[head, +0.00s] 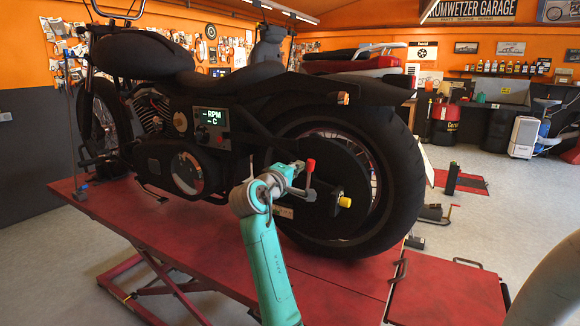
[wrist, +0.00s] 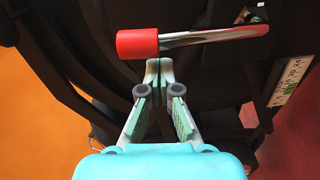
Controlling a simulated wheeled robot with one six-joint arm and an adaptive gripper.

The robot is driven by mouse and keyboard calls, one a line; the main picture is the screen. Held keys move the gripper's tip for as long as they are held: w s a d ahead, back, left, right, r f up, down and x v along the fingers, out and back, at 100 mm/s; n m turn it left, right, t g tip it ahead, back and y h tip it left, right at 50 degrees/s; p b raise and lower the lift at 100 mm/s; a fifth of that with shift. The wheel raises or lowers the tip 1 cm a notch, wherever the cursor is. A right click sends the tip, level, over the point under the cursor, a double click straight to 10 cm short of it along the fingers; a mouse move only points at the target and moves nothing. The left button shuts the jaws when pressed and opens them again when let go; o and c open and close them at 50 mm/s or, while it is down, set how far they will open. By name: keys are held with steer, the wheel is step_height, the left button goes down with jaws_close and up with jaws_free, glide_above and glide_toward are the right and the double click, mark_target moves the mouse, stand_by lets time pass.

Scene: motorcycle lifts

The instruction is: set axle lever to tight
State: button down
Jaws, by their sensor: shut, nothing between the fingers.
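The axle lever (wrist: 215,36) is a shiny metal bar with a red cylindrical knob (wrist: 138,43) at its left end in the wrist view. In the head view the red knob (head: 310,165) stands upright beside the motorcycle's rear wheel. My gripper (wrist: 160,72) is shut and empty, its fingertips just below the lever near the knob in the wrist view. I cannot tell whether they touch it. In the head view my gripper (head: 298,172) is just left of the knob. A pale marked plate (wrist: 292,78) is at right in the wrist view; its markings are too small to read.
The black motorcycle (head: 215,75) stands on a red lift (head: 130,225). A yellow knob (head: 345,202) sticks out at the rear hub, right of the lever. The rear tyre (head: 408,170) is close behind my gripper. Grey floor is open at far right.

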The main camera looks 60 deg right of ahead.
mark_target(309, 172)
steer(key=shift+s+a, duration=0.15)
steer(key=shift+s, duration=0.35)
steer(key=shift+s, duration=0.1)
steer(key=shift+s+f+m, duration=0.2)
steer(key=shift+s+m, duration=1.15)
steer(key=shift+m, duration=0.15)
steer(key=s+f+m, duration=0.8)
steer(key=f+m, duration=0.1)
steer(key=m, duration=0.3)
steer(key=shift+s+d, duration=0.35)
steer(key=shift+d, duration=0.1)
steer(key=shift+f, duration=0.25)
